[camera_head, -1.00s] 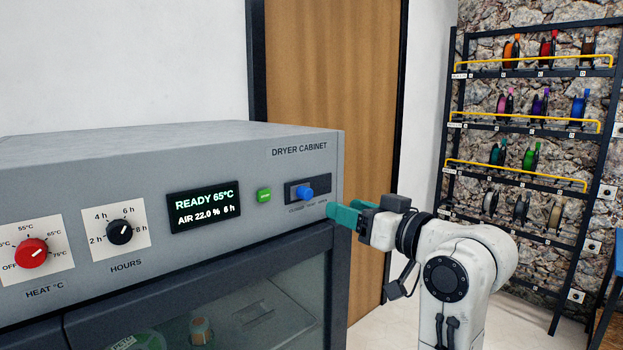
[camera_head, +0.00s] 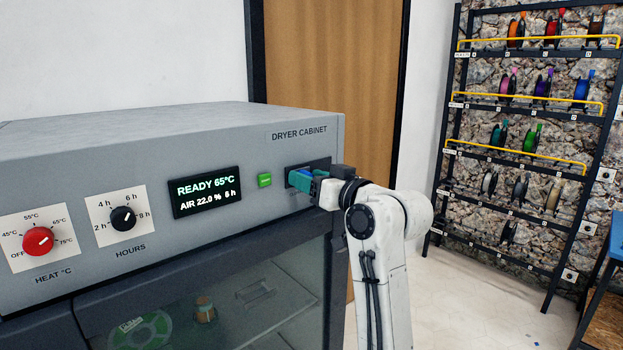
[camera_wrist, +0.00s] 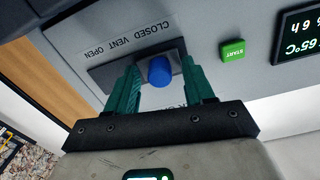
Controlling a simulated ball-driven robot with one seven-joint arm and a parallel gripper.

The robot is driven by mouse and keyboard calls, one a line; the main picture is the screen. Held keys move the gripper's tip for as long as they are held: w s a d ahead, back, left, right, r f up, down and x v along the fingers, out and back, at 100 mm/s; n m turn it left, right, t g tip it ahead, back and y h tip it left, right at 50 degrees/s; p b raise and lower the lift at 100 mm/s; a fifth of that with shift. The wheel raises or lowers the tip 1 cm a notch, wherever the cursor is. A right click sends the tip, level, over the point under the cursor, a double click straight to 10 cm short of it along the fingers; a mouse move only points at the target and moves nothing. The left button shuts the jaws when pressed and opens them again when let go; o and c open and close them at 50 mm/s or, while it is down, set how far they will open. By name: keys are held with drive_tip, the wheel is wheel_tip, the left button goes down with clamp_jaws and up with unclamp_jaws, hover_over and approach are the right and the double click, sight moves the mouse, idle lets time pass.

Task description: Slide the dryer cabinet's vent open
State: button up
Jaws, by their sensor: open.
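The dryer cabinet (camera_head: 150,165) is a grey box on the left in the head view. Its vent is a dark slot plate (camera_wrist: 113,68) with a blue slider knob (camera_wrist: 159,71), seen upside down in the wrist view. The knob sits toward the plate's right end there, on the side of the word CLOSED; OPEN is at the left. My gripper (camera_head: 302,180) is at the vent. In the wrist view its two teal fingers (camera_wrist: 159,80) are open, one on each side of the knob, with no clear grip on it. The head view hides most of the knob behind the fingers.
A green START button (camera_head: 265,180) and a display (camera_head: 205,191) reading READY 65°C are left of the vent. Two dials, red (camera_head: 38,240) and black (camera_head: 123,218), are further left. A spool rack (camera_head: 520,130) stands at the right, with clear floor before it.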

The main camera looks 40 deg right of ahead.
drive_tip(key=shift+c, duration=0.3)
clamp_jaws()
idle(0.3)
